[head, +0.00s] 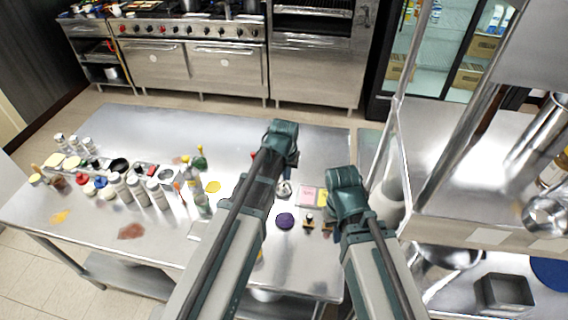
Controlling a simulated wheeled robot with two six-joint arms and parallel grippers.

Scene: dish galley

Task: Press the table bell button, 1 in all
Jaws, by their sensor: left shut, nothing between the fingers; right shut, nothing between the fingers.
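A small silver dome that looks like the table bell (284,190) stands on the steel table (310,145), between my two arms. My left gripper (281,130) is shut and empty, above the table and beyond the bell in the picture. My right gripper (343,178) is shut and empty, to the right of the bell near the table's right edge. Both grippers are apart from the bell. My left forearm covers part of the table just left of it.
A pink and yellow pad (312,196) and a dark purple disc (285,221) lie near the bell. Several bottles and jars crowd the table's left half. A steel shelf rack (470,231) stands close on the right. The table's back strip is clear.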

